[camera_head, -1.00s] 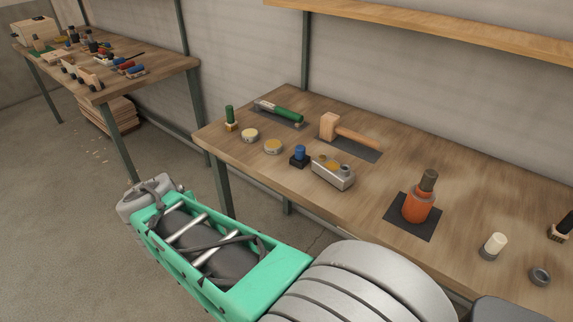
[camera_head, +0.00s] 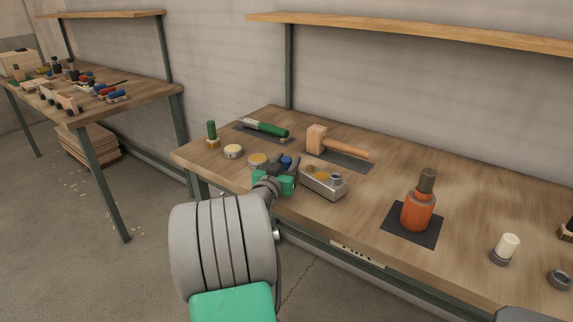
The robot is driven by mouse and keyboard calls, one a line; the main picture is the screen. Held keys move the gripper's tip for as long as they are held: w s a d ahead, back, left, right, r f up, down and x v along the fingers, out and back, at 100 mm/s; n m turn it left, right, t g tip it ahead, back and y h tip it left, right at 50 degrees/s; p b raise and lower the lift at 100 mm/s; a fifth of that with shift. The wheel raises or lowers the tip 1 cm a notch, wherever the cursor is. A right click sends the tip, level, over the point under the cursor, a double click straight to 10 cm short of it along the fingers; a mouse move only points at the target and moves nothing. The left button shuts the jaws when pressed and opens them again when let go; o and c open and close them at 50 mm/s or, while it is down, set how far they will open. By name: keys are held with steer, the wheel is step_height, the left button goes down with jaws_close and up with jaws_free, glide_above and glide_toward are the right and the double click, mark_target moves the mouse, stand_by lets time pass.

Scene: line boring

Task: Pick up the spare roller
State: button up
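My gripper (camera_head: 287,170) is over the front edge of the near bench, its dark fingers at a small blue-topped piece (camera_head: 286,161) on a black base. The fingers and green hand hide most of that piece, and I cannot tell whether they touch it or how far they are apart. No part is clearly marked as the spare roller. A white cylinder (camera_head: 508,245) stands upright in a dark grey ring near the right end of the bench, well away from my gripper.
A wooden mallet (camera_head: 340,143), green-handled tool (camera_head: 264,128) and orange bottle (camera_head: 416,211) lie or stand on the near bench (camera_head: 470,200). A wooden shelf (camera_head: 420,32) hangs above.

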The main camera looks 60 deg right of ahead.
jaws_close()
stand_by(0.3)
steer(key=shift+r, duration=0.1)
